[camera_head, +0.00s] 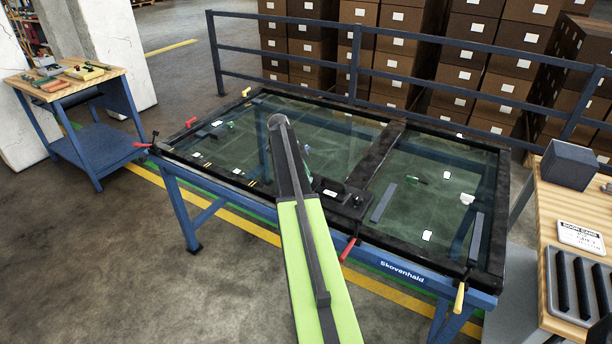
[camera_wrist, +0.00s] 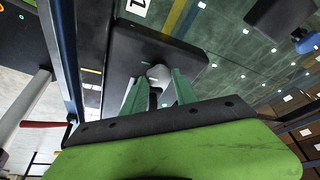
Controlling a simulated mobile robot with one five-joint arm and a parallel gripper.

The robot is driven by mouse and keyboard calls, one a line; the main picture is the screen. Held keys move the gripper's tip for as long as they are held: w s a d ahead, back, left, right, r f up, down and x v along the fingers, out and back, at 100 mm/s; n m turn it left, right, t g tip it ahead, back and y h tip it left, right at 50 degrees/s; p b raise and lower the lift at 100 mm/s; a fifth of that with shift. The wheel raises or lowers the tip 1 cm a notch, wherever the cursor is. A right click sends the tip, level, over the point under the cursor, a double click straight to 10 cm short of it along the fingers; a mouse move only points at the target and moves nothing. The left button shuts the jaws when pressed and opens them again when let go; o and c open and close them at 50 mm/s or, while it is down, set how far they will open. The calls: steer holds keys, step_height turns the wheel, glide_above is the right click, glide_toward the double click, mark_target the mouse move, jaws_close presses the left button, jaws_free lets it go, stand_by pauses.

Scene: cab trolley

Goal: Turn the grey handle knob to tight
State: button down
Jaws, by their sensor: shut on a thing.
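In the wrist view, the grey handle knob (camera_wrist: 157,72) sits on a black plate (camera_wrist: 184,53). The two green fingers of my gripper (camera_wrist: 158,88) are closed around the knob, one on each side. The fingers partly cover the knob, and I cannot read its turn angle or any tight mark. In the head view, my arm reaches over the front of the framed glass panel (camera_head: 300,150). The arm hides the knob and my fingertips there. A black fitting (camera_head: 345,196) shows just right of the arm, by the front rail.
The panel lies on a blue table (camera_head: 183,205). Red-handled (camera_head: 348,248) and yellow-handled (camera_head: 459,298) clamps stick out at its front edge. A tool bench (camera_head: 68,84) stands left, a wooden bench (camera_head: 565,205) right. A railing (camera_head: 355,60) and stacked boxes stand behind.

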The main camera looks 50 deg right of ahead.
stand_by(0.4)
steer(key=c, duration=1)
jaws_free()
steer(key=shift+o, duration=0.2)
steer(key=p+v, duration=1.6)
steer(key=v, duration=0.1)
steer(key=shift+w+r, duration=0.15)
